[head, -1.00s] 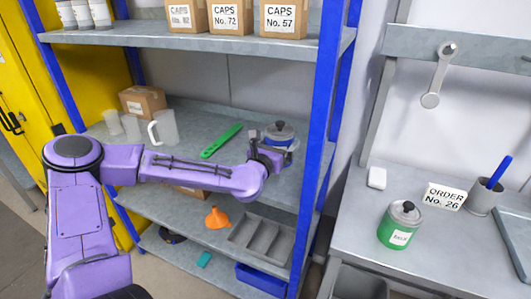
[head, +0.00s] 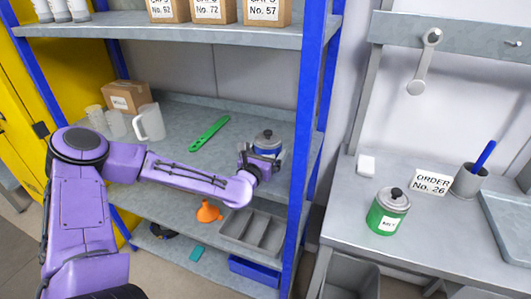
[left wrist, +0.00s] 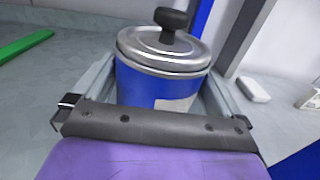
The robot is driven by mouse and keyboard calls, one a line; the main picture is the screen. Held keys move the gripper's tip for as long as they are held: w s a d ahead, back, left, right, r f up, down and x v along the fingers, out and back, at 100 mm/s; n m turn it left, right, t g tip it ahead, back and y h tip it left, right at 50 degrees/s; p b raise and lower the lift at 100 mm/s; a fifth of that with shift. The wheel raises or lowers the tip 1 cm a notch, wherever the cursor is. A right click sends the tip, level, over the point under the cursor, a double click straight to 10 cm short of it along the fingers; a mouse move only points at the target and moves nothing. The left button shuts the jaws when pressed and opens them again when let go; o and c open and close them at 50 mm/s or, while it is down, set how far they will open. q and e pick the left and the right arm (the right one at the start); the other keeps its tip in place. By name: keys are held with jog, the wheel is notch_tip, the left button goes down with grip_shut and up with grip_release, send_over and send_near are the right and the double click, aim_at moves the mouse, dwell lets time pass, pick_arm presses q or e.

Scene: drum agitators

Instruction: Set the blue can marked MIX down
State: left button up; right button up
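The blue can (head: 268,149) has a grey metal lid with a black knob. It is upright at the right end of the middle shelf (head: 180,165), near the blue post. My left gripper (head: 262,160) is shut on it, with one finger along each side. In the left wrist view the can (left wrist: 150,88) stands between the fingers (left wrist: 160,85), and part of a white label shows, too little to read. The can's bottom is hidden, so I cannot tell whether it touches the shelf. My right gripper is not in view.
A green tool (head: 208,133), a clear jug (head: 150,123) and a carton (head: 125,96) are on the same shelf. Below are an orange funnel (head: 208,211) and a grey divided tray (head: 253,232). A green can (head: 388,214) stands on the bench (head: 350,215) by an order card (head: 431,182).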

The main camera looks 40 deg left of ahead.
pick_arm(q)
jog(key=s, duration=0.3)
jog(key=s+d, duration=0.1)
jog(key=s, duration=0.2)
jog(key=shift+d+r, duration=0.1)
jog(key=shift+r, duration=0.1)
jog(key=s+d+p, duration=0.1)
jog(key=s+p, duration=0.4)
jog(key=s, duration=0.1)
jog(key=shift+p, duration=0.3)
